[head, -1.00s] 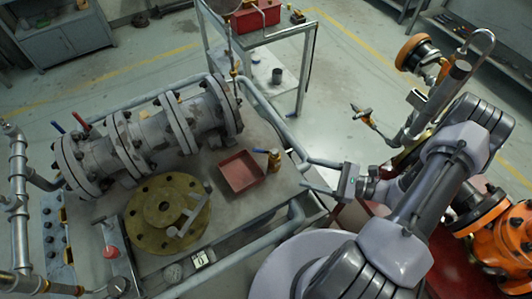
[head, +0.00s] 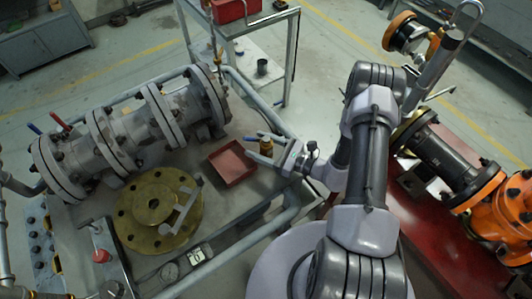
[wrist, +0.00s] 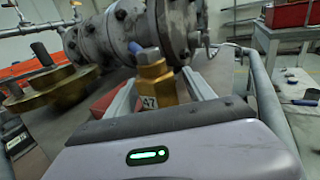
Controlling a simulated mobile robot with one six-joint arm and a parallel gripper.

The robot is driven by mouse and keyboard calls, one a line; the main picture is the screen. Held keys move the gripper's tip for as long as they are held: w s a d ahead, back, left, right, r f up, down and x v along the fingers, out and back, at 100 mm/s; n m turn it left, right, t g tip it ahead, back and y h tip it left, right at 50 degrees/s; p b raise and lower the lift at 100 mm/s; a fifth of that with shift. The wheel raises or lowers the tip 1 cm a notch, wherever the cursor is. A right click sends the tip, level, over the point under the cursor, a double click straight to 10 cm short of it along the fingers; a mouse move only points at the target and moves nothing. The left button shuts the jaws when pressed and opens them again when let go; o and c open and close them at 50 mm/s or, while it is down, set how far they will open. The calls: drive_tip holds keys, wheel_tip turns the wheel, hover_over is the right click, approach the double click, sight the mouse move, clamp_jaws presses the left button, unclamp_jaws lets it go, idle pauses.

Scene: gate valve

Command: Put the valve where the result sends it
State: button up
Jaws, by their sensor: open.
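A small brass valve (head: 266,146) with a blue handle stands on the bench, just right of a shallow red tray (head: 232,163). In the wrist view the valve (wrist: 155,82) is upright between my fingers, and a tag on it reads 47. My gripper (head: 261,151) is open around the valve; in the wrist view a finger shows on each side of it. I cannot tell whether either finger touches it. The red tray looks empty in the head view; in the wrist view it is mostly hidden behind the valve and left finger.
A large grey flanged pipe (head: 130,130) lies along the bench's back. A round brass flange (head: 158,210), a gauge (head: 170,272) and a small display (head: 197,255) are at the front. A pipe rail (head: 262,100) edges the bench. A cart with a red box (head: 235,10) stands behind.

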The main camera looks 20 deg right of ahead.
drive_tip(key=shift+w+a, duration=0.35)
drive_tip(key=shift+a, duration=0.05)
clamp_jaws()
drive_tip(key=shift+r, duration=0.1)
